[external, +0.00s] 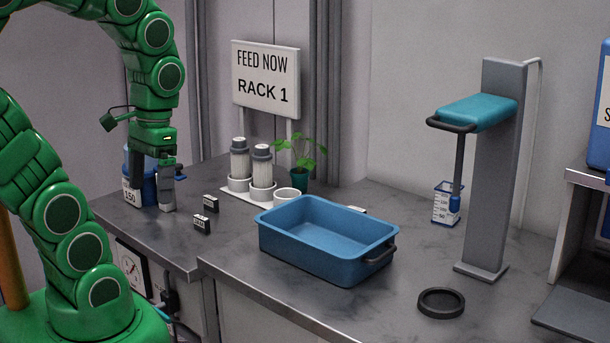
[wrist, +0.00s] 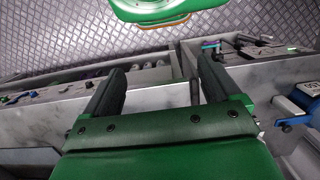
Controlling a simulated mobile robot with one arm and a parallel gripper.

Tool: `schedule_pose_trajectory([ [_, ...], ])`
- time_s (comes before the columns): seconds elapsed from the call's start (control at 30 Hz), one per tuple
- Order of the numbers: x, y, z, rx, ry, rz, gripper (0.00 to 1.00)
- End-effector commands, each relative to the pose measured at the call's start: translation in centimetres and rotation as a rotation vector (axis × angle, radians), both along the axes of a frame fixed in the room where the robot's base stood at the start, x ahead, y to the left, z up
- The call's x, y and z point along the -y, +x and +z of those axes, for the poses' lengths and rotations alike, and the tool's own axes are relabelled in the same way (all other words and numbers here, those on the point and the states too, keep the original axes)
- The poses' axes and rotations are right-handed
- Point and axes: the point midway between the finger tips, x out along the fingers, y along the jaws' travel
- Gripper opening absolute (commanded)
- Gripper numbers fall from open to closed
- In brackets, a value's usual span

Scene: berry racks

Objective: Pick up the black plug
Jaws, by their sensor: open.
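A small black plug-like shape (external: 168,298) shows on the front of the left counter, by a cable, below the worktop; it is small and I cannot be sure that it is the plug. My gripper (external: 154,203) points down above the left end of the counter, higher than that shape and in front of the blue measuring jug (external: 150,185). In the wrist view the two dark fingers (wrist: 160,66) are spread with nothing between them. Small dark items (wrist: 255,45) lie beyond the right finger in that view; I cannot tell what they are.
A blue basin (external: 325,262) stands on the worktop, with a black ring-shaped dish (external: 441,303) to its right. Two small black labels (external: 203,224) sit near my gripper. A grey stand (external: 502,165) rises at right. A gauge (external: 131,268) is on the counter front.

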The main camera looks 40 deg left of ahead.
Motion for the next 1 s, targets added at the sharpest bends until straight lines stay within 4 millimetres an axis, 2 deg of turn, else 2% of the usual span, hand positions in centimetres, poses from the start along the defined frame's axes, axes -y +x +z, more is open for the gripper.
schedule_pose_trajectory([
  [0.03, 0.0, 0.0, 0.0, 0.0, 0.0, 0.0, 0.82],
  [0.17, 0.0, 0.0, 0.0, 0.0, 0.0, 0.0, 0.64],
  [0.43, 0.0, 0.1, 0.0, 0.0, 0.0, -0.002, 0.64],
  [0.57, 0.5, 0.8, -0.1, 0.005, -0.016, -0.062, 0.64],
  [1.0, 6.1, 9.1, -0.7, 0.119, -0.161, -0.717, 0.64],
])
